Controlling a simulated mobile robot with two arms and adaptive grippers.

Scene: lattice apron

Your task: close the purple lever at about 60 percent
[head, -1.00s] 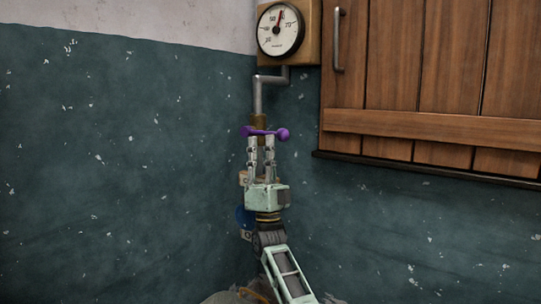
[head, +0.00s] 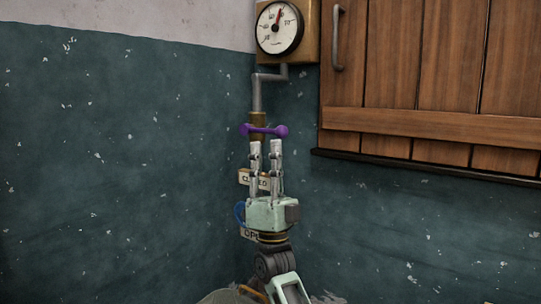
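The purple lever (head: 265,130) lies roughly level across the brass valve (head: 257,119) on the grey pipe (head: 257,92), with its round knob at the right. My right gripper (head: 265,143) points up just below the lever. Its two fingers stand a little apart with a narrow gap between them, and nothing shows between them. Whether the fingertips touch the lever I cannot tell. A round gauge (head: 279,28) with a red needle pointing nearly straight up hangs above the valve. My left gripper is not in view.
A tag (head: 245,177) reading like "CLOSED" is partly hidden behind my fingers. A lower tag (head: 249,234) and a blue part (head: 240,212) are partly hidden by my gripper. A wooden cabinet (head: 420,70) with a metal handle juts out at the right. The teal wall at left is clear.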

